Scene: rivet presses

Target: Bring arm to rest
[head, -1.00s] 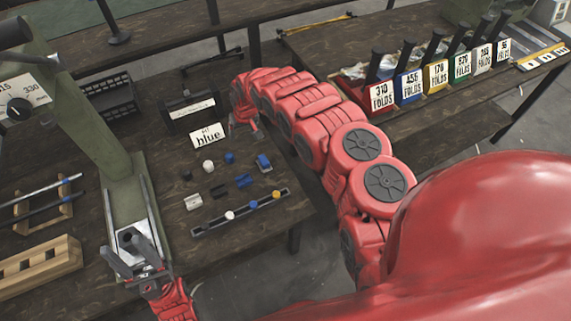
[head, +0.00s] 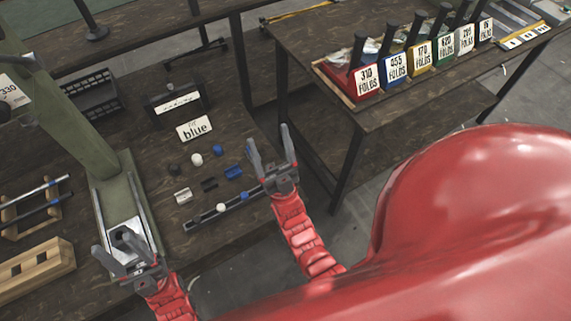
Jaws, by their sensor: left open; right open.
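My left gripper (head: 118,256) is open and empty. Its fingers are in front of the base plate of the green press (head: 108,195); I cannot tell whether they touch it. My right gripper (head: 270,150) is open and empty, with its fingers pointing up and away near the right edge of the dark workbench (head: 130,140). My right forearm comes up from the bottom, and the gripper hides the right end of the dark rail (head: 205,215).
Small white, black and blue parts (head: 208,185) lie beside a card reading "blue" (head: 195,128). A wooden block (head: 38,270) and rod rack (head: 35,208) stand at left. A second table (head: 290,45) holds several coloured labelled bins (head: 397,66). Floor shows between the tables.

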